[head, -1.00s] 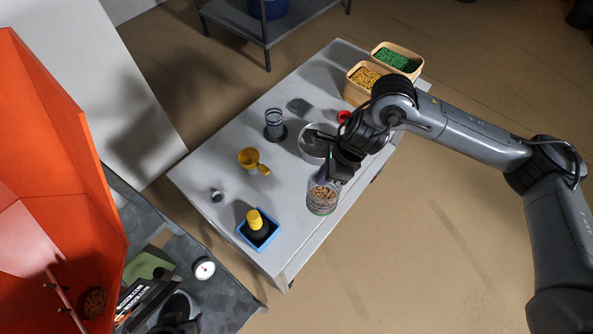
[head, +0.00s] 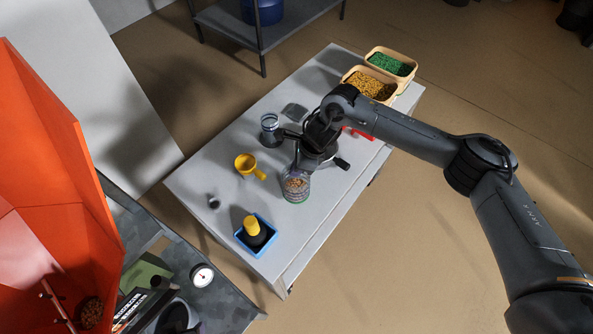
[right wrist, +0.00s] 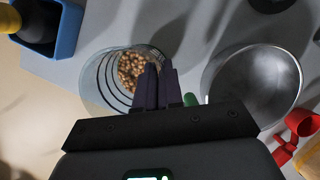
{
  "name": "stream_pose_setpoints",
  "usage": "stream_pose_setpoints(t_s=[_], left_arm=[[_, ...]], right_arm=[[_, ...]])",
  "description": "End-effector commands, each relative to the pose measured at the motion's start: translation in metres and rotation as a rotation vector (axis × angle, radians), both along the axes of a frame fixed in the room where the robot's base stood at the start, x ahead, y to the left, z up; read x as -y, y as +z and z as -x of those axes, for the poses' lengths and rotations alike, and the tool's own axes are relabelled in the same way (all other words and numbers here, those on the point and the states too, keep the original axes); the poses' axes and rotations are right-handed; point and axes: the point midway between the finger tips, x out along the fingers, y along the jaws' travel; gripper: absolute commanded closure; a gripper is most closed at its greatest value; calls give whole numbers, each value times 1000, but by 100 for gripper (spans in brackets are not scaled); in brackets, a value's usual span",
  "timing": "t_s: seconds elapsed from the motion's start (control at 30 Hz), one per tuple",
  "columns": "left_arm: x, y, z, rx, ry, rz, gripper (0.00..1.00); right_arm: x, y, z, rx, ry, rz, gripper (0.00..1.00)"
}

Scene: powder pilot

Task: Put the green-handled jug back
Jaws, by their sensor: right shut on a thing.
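The jug (head: 296,187) is a clear vessel with brown pellets inside, at the near right part of the pale table (head: 225,180). In the right wrist view the jug (right wrist: 100,78) shows ribbed clear walls, and a bit of its green handle (right wrist: 190,99) shows beside my fingers. My right gripper (head: 304,166) is shut on the jug at its rim and handle side; its dark fingers also show in the right wrist view (right wrist: 155,88). The fingers hide most of the handle. I cannot tell whether the jug touches the table. My left gripper is not clearly visible.
A metal bowl (right wrist: 250,85) is close beside the jug. A yellow scoop (head: 246,164), a grey canister (head: 270,130) and a blue tray (head: 240,236) with a yellow-capped dark bottle (head: 252,228) stand around. Tubs of yellow (head: 370,84) and green pellets (head: 391,64) are at the far end.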

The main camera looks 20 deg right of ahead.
Motion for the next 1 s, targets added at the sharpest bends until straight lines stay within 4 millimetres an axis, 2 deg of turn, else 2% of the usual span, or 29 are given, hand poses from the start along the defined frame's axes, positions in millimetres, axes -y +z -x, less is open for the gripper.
stream_pose_setpoints(t_s=[0.17, 0.57, 0.6, 0.73, 1.0], left_arm=[[-2, 1, 0, 0, -4, -7, 49], [-3, -3, 0, 0, -7, -11, 49], [-3, -2, 0, 0, -7, -11, 49], [-2, -2, 0, -1, -5, -7, 49], [1, -1, 0, 0, 2, 3, 49]], right_arm=[[0, -20, 0, -1, -2, -1, 100], [0, -26, 0, 0, -1, 0, 100], [0, -25, 0, 0, -1, 0, 89], [0, -24, 1, -1, -1, -1, 69], [0, -24, 1, -1, -1, -1, 68]])
